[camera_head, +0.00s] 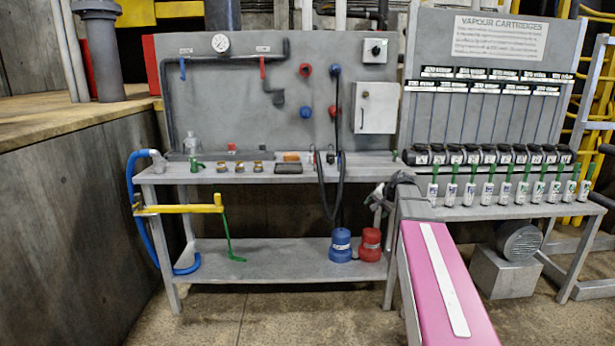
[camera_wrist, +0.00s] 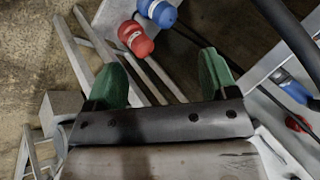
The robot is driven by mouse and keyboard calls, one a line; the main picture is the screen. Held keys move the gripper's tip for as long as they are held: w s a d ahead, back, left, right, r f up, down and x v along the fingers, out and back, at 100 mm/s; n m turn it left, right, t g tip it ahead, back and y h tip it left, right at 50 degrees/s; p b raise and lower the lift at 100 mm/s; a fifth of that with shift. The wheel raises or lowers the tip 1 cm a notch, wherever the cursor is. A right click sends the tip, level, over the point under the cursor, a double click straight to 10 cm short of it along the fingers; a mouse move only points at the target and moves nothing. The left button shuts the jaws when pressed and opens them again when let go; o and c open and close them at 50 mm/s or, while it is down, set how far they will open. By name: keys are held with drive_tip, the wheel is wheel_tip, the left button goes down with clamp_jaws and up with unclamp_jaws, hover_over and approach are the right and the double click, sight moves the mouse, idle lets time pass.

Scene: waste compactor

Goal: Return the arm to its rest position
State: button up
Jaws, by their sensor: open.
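My gripper (camera_wrist: 160,76) is open, with its two green fingers spread wide. Nothing is held between them. In the head view the end of my arm (camera_head: 400,185) is beside the right end of the grey workbench (camera_head: 380,170), close to the bench top. My pink arm link with a white strip reaches up to it from the lower right. The fingers are small and hard to make out in the head view.
A blue canister (camera_head: 341,247) and red canister (camera_head: 370,246) stand on the lower shelf. A rack of vapour cartridges (camera_head: 490,190) is close on the right. A yellow bar (camera_head: 180,209) and blue hose (camera_head: 133,185) are at left. Floor in front is clear.

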drive_tip(key=s+a+f+n+g+h, duration=0.1)
drive_tip(key=s+a+f+n+g, duration=0.1)
drive_tip(key=s+f, duration=0.5)
drive_tip(key=s+a+f+n+g+h, duration=0.1)
drive_tip(key=s+a+f+n+g, duration=0.1)
drive_tip(key=s+f, duration=0.5)
drive_tip(key=s+a+f+n+g+h, duration=0.2)
drive_tip(key=s+a+f, duration=0.2)
drive_tip(key=s, duration=1)
wheel_tip(320, 180, down, 3)
drive_tip(key=shift+s+a+f, duration=0.2)
drive_tip(key=shift+a, duration=0.05)
